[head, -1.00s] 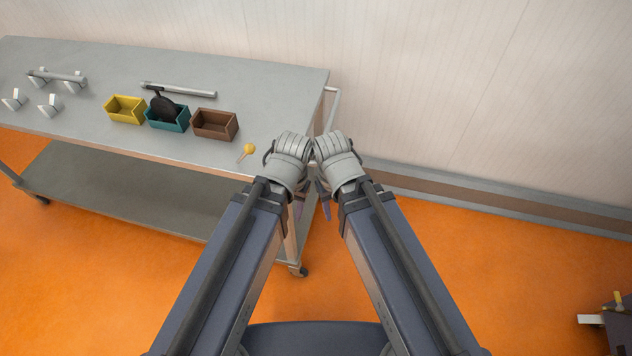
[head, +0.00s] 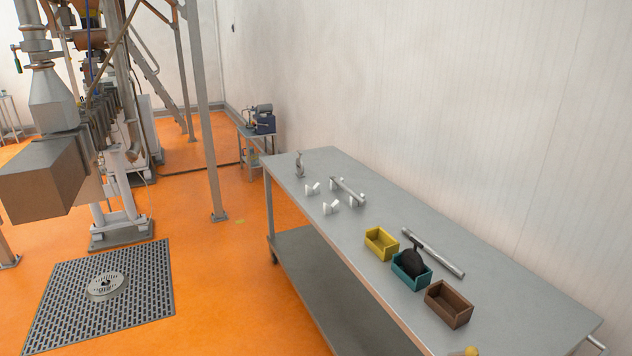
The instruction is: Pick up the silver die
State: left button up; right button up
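No piece is plainly recognisable as the silver die. A small silver upright piece (head: 299,165) stands at the far end of the grey table (head: 385,318); it is too small to make out clearly. Closer in, silver V-shaped blocks (head: 331,208) stand on the table, and a silver bar (head: 347,190) rests across some of them. Neither of my grippers shows in the head view now.
Yellow (head: 381,244), teal (head: 403,279) and brown (head: 448,304) bins stand along the table; a black round tool (head: 413,262) sits in the teal one. A long silver bar (head: 434,253) lies behind. Machinery (head: 45,180) and a floor grate (head: 60,310) are left.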

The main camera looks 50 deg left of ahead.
aim_at(299, 166)
jog(key=u, duration=1.75)
jog(key=i+j+u, duration=0.4)
jog(key=i, duration=0.65)
jog(key=i+j+u, duration=0.1)
jog(key=i+u, duration=0.3)
jog(key=i, duration=0.7)
jog(key=i+j+z, duration=0.1)
jog(key=i+z, duration=0.25)
jog(key=i, duration=0.15)
jog(key=i+j+z, duration=0.5)
jog(key=z, duration=0.3)
jog(key=i+j+z, duration=0.3)
jog(key=z, duration=0.2)
jog(key=i+j+z, duration=0.25)
jog(key=z, duration=0.2)
jog(key=i+j+z, duration=0.1)
jog(key=j+z, duration=0.35)
